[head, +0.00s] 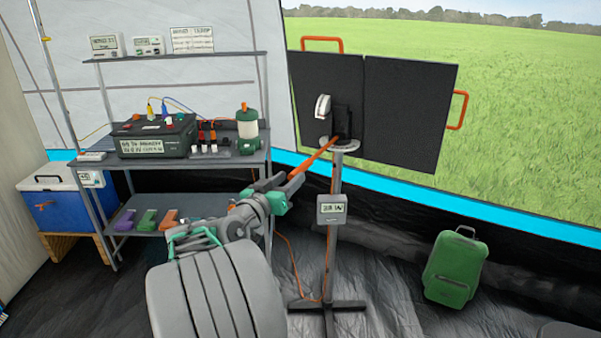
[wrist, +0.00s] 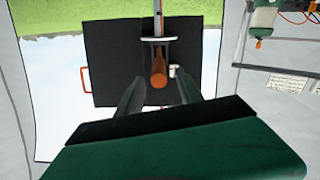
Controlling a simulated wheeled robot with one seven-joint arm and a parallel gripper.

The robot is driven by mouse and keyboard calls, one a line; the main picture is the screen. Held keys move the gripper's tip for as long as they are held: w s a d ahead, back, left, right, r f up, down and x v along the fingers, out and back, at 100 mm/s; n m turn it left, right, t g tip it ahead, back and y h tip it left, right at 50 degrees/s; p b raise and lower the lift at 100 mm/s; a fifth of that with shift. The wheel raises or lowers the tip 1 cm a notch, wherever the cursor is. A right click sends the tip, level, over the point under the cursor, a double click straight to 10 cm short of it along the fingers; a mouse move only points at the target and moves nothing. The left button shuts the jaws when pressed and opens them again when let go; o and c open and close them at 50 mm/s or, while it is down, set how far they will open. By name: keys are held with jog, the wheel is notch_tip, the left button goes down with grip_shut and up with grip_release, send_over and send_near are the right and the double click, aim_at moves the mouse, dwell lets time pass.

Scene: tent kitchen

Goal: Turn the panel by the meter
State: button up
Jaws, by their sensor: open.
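The panel (head: 410,110) is a dark two-part sheet with orange handles on its edges, mounted on a grey stand (head: 333,260). The meter (head: 332,208), a small grey box with a display, is on the pole below it. An orange bar (head: 318,155) juts from the stand's head toward my arm. My gripper (head: 291,184) is at the bar's near end. In the wrist view, my open fingers (wrist: 160,84) are on either side of the orange bar's end (wrist: 158,68), with gaps beside it.
A grey shelf rack (head: 180,160) stands at left, holding a black power box (head: 155,140), a lantern-like jar (head: 247,125) and small devices. A blue cooler (head: 60,212) is at far left. A green case (head: 455,265) stands at right. An orange cable (head: 290,255) hangs near the stand.

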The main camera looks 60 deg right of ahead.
aim_at(302, 165)
jog(key=d, duration=0.7)
jog(key=shift+s+d, duration=0.1)
jog(key=shift+s, duration=0.1)
grip_shut()
dwell(1.0)
